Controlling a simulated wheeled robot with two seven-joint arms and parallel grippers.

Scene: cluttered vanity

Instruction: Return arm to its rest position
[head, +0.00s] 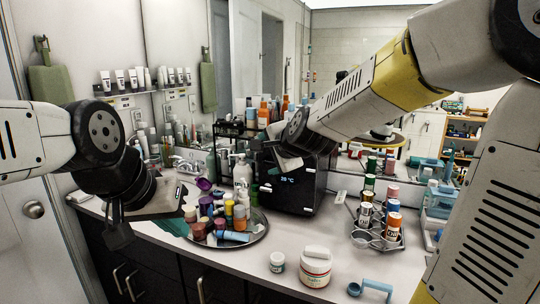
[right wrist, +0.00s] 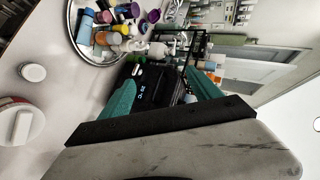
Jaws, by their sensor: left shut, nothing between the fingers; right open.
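My left gripper (head: 178,227) hangs low at the left of the counter, beside the round tray, its teal fingers shut and empty. Its fingertips are partly hidden by the gripper body and bottles. My right gripper (head: 286,160) is up at the front of the black box with a lit display (head: 290,182). In the right wrist view its two teal fingers (right wrist: 160,88) are spread apart, with nothing held between them. The black box (right wrist: 152,84) shows beyond the gap; I cannot tell whether the fingers touch it.
A round tray (head: 262,238) holds several bottles and jars. A wire rack (head: 358,240) with cans stands right. A white-lidded tub (head: 316,268), small jar (head: 277,262) and blue item (head: 372,287) sit near the front edge.

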